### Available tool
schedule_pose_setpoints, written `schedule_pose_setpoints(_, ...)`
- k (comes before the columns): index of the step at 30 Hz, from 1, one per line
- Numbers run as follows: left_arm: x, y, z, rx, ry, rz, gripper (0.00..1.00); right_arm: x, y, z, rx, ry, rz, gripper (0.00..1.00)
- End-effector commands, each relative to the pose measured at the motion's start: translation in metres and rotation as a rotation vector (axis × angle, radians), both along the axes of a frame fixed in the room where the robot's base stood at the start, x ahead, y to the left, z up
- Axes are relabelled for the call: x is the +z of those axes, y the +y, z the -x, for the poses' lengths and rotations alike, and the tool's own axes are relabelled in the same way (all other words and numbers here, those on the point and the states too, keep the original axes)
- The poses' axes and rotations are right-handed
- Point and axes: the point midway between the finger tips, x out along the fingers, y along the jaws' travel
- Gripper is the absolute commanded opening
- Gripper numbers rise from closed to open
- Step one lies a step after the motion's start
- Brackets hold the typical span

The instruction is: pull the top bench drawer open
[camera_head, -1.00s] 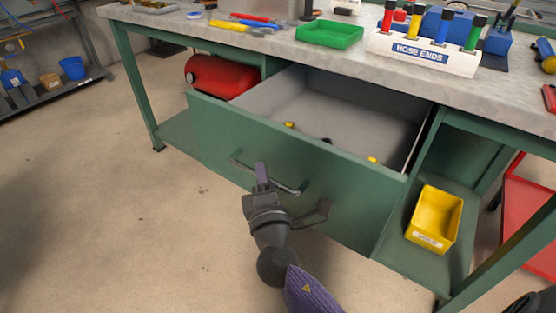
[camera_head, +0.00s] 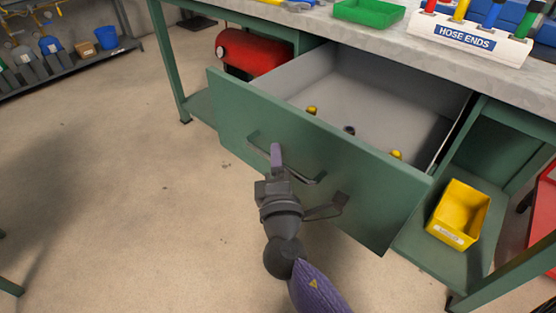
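The top bench drawer (camera_head: 315,165) is a green-fronted drawer with a pale grey inside, standing well out from under the bench top. Its bar handle (camera_head: 306,174) is on the front. My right gripper (camera_head: 277,160), at the end of a purple forearm, is at this handle, with a purple finger showing across the bar. The gripper appears shut on the handle; the other finger is hidden. Inside the drawer lie a few small yellow and dark pieces (camera_head: 397,155). My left gripper is out of view.
The bench top (camera_head: 395,45) holds a green tray (camera_head: 369,10) and a hose-ends rack (camera_head: 465,42). A red tank (camera_head: 252,52) and a yellow bin (camera_head: 458,214) sit on the lower shelf. The floor (camera_head: 130,190) in front and left is clear.

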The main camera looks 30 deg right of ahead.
Motion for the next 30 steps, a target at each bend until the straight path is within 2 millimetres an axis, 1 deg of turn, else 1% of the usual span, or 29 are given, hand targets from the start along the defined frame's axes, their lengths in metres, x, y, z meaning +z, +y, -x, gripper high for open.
schedule_pose_setpoints(5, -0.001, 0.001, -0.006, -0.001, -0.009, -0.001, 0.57, 0.0, 0.0, 0.0, 0.0, -0.001, 0.0, 0.52)
schedule_pose_setpoints(8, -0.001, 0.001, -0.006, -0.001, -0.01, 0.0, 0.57, -0.001, 0.002, 0.006, 0.001, 0.001, 0.001, 0.52)
schedule_pose_setpoints(11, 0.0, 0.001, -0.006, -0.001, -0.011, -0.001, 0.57, -0.003, 0.009, 0.023, 0.001, 0.002, 0.0, 0.52)
schedule_pose_setpoints(15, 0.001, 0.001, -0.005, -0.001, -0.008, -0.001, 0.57, -0.008, 0.021, 0.054, 0.002, 0.004, 0.001, 0.52)
schedule_pose_setpoints(18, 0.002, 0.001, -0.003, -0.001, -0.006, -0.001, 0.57, -0.01, 0.029, 0.073, 0.002, 0.002, -0.001, 0.52)
schedule_pose_setpoints(21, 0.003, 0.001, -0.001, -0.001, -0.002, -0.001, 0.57, -0.012, 0.035, 0.086, 0.001, 0.002, 0.002, 0.52)
schedule_pose_setpoints(24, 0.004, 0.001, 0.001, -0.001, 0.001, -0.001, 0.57, -0.013, 0.037, 0.091, 0.001, 0.0, 0.0, 0.52)
schedule_pose_setpoints(30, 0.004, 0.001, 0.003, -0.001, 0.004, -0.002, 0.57, -0.013, 0.037, 0.091, 0.0, -0.001, 0.0, 0.52)
